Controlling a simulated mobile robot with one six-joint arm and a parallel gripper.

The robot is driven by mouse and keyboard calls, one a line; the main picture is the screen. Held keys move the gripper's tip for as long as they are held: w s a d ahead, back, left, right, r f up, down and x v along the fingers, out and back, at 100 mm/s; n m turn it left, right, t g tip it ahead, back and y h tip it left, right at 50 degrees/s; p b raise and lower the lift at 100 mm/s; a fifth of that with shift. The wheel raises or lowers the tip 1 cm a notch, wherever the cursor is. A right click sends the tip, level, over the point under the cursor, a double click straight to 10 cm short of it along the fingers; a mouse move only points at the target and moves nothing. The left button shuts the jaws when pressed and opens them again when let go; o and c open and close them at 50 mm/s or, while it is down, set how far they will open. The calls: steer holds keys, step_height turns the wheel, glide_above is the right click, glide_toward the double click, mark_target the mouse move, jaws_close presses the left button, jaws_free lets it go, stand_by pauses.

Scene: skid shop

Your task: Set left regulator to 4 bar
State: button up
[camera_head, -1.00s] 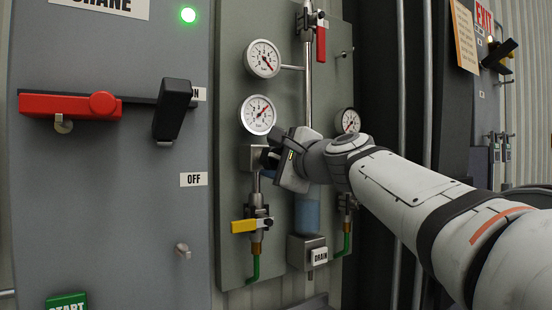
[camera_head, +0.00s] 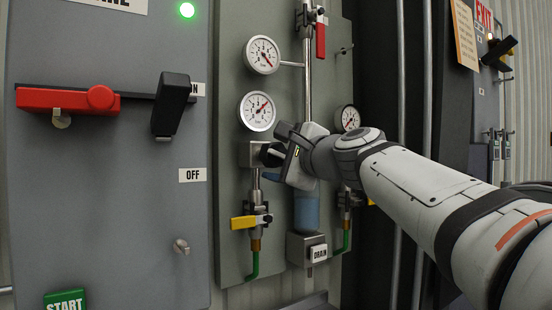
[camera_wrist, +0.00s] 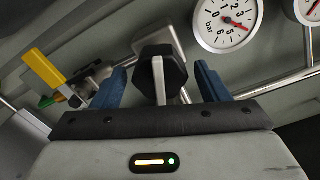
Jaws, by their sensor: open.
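The left regulator (camera_head: 250,154) is a grey block on the panel with a black knob (camera_wrist: 162,72) bearing a pale stripe. Its white gauge (camera_head: 257,111) sits just above. The gauge also shows in the wrist view (camera_wrist: 226,22), where its red needle points to the lower right, near the 5; the exact value is hard to read. My gripper (camera_head: 274,149) is at the knob, partly hiding it in the head view. In the wrist view my gripper's blue fingers (camera_wrist: 162,80) stand open on either side of the knob, with a gap at each side.
A yellow-handled valve (camera_head: 250,221) hangs below the regulator. An upper gauge (camera_head: 262,55), a red-handled valve (camera_head: 320,38) and a right gauge (camera_head: 347,119) are close by. A red-handled switch cabinet (camera_head: 66,101) is at left.

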mark_target(282, 156)
steer(key=b+v, duration=0.1)
steer(key=v, duration=0.5)
stand_by(0.3)
steer(key=s+d+f+n+g+h, duration=0.1)
steer(key=s+f+n+g+h, duration=0.15)
steer(key=f, duration=0.95)
steer(key=s+d+f+n+g+h, duration=0.1)
steer(key=d+f+n+g+h, duration=0.2)
steer(key=f, duration=0.9)
steer(key=s+d+f+n+g+h, duration=0.1)
steer(key=s+d+f+n+g, duration=0.1)
steer(key=s+f, duration=0.3)
steer(key=s+d+f+n+g+h, duration=0.2)
steer(key=s+f, duration=0.4)
steer(key=f, duration=0.5)
steer(key=s+d+f+n+g+h, duration=0.1)
steer(key=s+d+f+n+g, duration=0.2)
steer(key=f, duration=0.6)
steer(key=s+d+n, duration=0.1)
steer(key=s+n, duration=0.1)
steer(key=n, duration=0.1)
steer(key=shift+s, duration=0.25)
steer(key=shift+h, duration=0.25)
